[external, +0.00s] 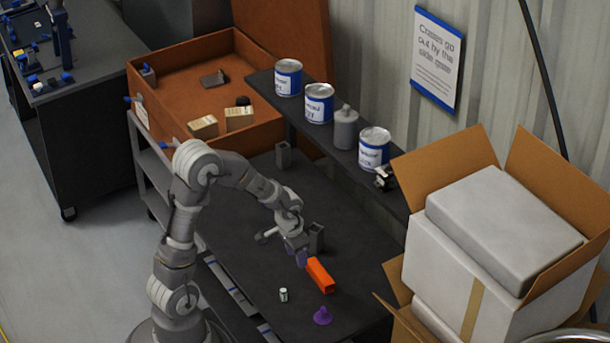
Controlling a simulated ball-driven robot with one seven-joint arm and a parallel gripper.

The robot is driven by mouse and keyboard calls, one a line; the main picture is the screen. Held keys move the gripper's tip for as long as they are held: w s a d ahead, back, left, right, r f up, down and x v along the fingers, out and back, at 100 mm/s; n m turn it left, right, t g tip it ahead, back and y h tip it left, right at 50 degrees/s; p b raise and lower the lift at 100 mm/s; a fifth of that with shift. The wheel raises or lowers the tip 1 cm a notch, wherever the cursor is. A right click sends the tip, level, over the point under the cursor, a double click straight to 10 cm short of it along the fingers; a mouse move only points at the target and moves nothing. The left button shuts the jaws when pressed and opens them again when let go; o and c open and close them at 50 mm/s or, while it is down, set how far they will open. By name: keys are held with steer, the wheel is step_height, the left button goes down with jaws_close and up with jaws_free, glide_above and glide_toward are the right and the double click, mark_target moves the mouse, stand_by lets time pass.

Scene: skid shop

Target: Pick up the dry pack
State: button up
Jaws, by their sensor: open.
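My gripper (300,257) is low over the dark bench top, just behind an orange block (319,275). Its jaws are open, but the gap between them is too small to make out. A small white cylinder (283,294) with dark ends stands upright on the bench, in front and left of the orange block. A purple knobbed piece (322,316) stands in front of the block. No label shows which of these is the dry pack. I cannot tell whether my gripper touches the orange block.
Dark grey upright holders (316,238) stand beside and behind my gripper. A raised shelf with paint cans (373,149) runs along the back. An open orange case (181,82) lies at the far left. A large carton (447,262) with white packages blocks the right. The front bench is mostly clear.

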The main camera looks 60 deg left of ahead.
steer(key=g, duration=0.2)
glide_above(283, 290)
steer(key=f, duration=0.6)
steer(key=shift+s+f+b, duration=0.25)
steer(key=shift+f+b, duration=0.1)
steer(key=f+b, duration=0.1)
steer(key=f, duration=0.1)
steer(key=f+b, duration=0.1)
steer(key=f, duration=0.1)
steer(key=f+b, duration=0.1)
steer(key=f, duration=0.1)
steer(key=shift+w+f, duration=0.25)
steer(key=shift+w, duration=0.05)
steer(key=shift+r, duration=0.1)
jaws_close()
